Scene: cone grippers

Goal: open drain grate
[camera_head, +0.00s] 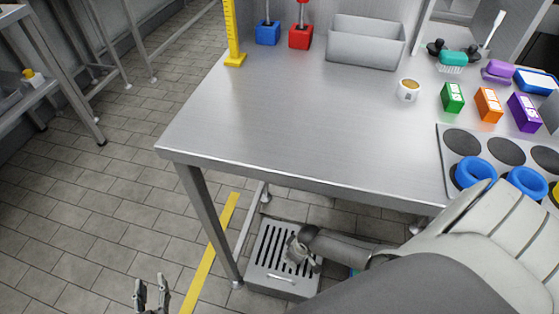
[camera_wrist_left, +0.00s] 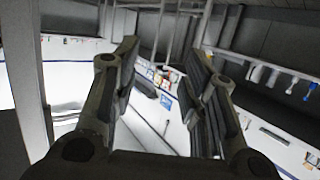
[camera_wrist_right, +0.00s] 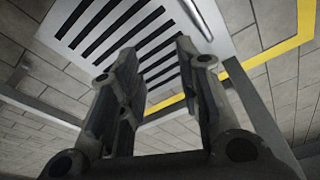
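The drain grate (camera_head: 268,252) is a pale metal panel with dark slots, low at the floor beneath the table. It lies flat and looks closed. A bar handle (camera_head: 280,278) runs along its near edge; the handle also shows at the top of the right wrist view (camera_wrist_right: 197,17). My right gripper (camera_head: 303,256) reaches under the table and hangs over the right part of the grate. Its fingers are apart with nothing between them, and the handle lies beyond them. My left gripper (camera_head: 151,292) is open and empty, left of the table, away from the grate.
The steel table (camera_head: 270,110) overhangs the grate, and its front leg (camera_head: 208,225) stands just left of it. A yellow floor stripe (camera_head: 210,255) runs further left.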

